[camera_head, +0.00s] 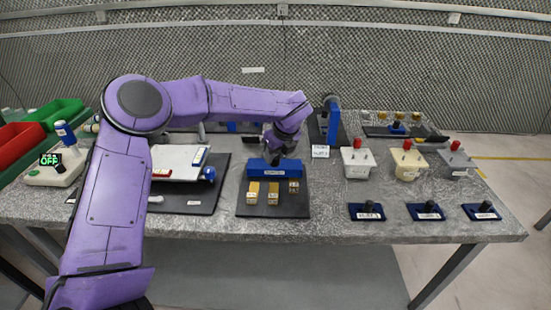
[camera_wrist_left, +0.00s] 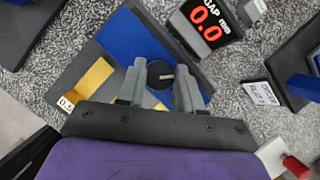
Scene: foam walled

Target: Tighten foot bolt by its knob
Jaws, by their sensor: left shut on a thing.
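My left gripper (camera_head: 281,152) reaches down behind the blue block (camera_head: 262,167) at the middle of the table in the head view. In the left wrist view my left gripper (camera_wrist_left: 161,88) has its two grey fingers on either side of a round black knob (camera_wrist_left: 160,72), and it is shut on this knob. The knob sits among blue (camera_wrist_left: 135,40) and yellow parts on a dark plate. The bolt below the knob is hidden. My right gripper is not in view.
Yellow blocks (camera_head: 253,191) lie in front of the blue block on a dark mat (camera_head: 272,210). Pale boxes with red knobs (camera_head: 357,163) and small blue bases (camera_head: 366,212) stand to the right. A white plate fixture (camera_head: 178,160) is to the left.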

